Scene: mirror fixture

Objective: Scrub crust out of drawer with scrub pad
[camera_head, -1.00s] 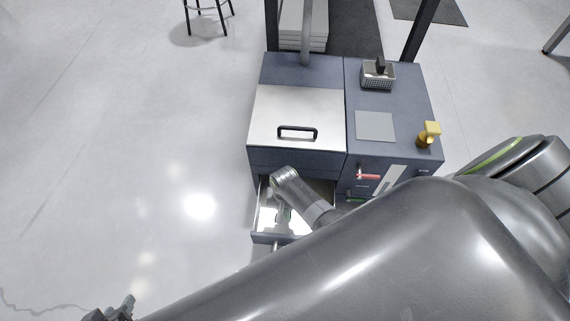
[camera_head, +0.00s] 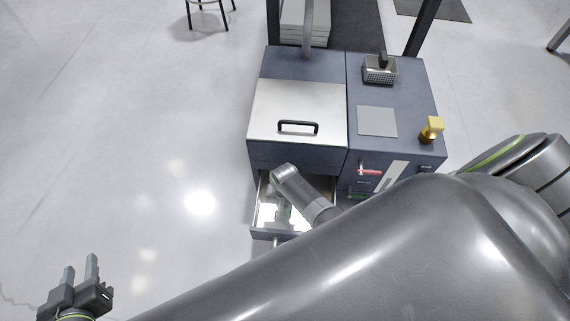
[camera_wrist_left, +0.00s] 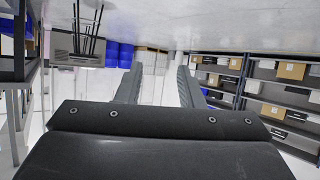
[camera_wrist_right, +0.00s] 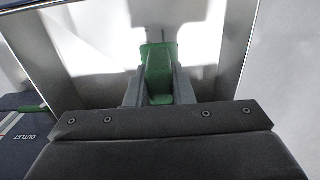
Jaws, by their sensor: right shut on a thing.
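The open drawer (camera_head: 275,236) sticks out of the front of the blue-grey cabinet in the head view. Its pale inside and metal walls fill the right wrist view (camera_wrist_right: 215,55). My right gripper (camera_wrist_right: 159,75) is shut on a green piece (camera_wrist_right: 158,58), apparently the scrub pad, inside the drawer. Whether the pad touches the drawer floor I cannot tell. In the head view my right arm covers part of the drawer. I cannot make out crust among the bright glare and shadows. My left gripper (camera_head: 80,266) is open and empty, over bare floor at lower left.
The cabinet top carries a silver lid (camera_head: 297,110) with a black handle, a wire basket (camera_head: 380,72), a grey plate (camera_head: 377,121) and a yellow-topped object (camera_head: 432,128). A red handle (camera_head: 370,171) is on the front. The floor left of the cabinet is clear.

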